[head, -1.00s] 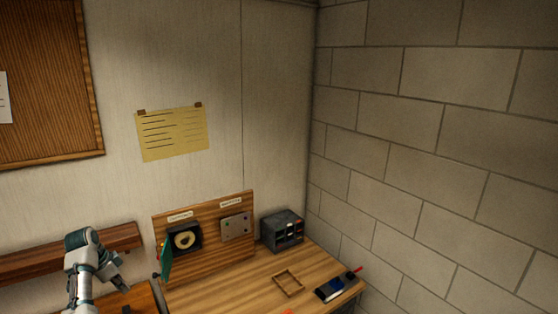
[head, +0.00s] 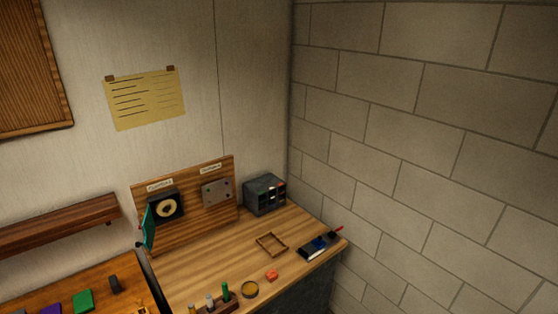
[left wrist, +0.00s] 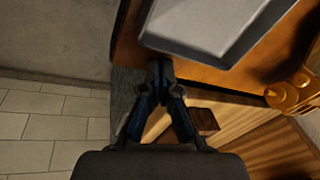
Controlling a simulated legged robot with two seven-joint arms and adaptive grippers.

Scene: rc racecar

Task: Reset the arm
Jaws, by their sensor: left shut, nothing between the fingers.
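My left gripper (left wrist: 160,75) shows in the left wrist view, its dark fingers together and empty. It is in front of a wooden surface, close below a grey-framed pale panel (left wrist: 215,22). I cannot tell whether it touches anything. My left arm is not in the head view now, and my right gripper is in neither view.
In the head view, a wooden workbench (head: 205,262) holds a small frame (head: 271,244), a grey drawer box (head: 265,194), a dark tray (head: 318,247) and an upright board (head: 190,225). A second table (head: 60,285) is at lower left. A block wall (head: 420,150) closes the right side.

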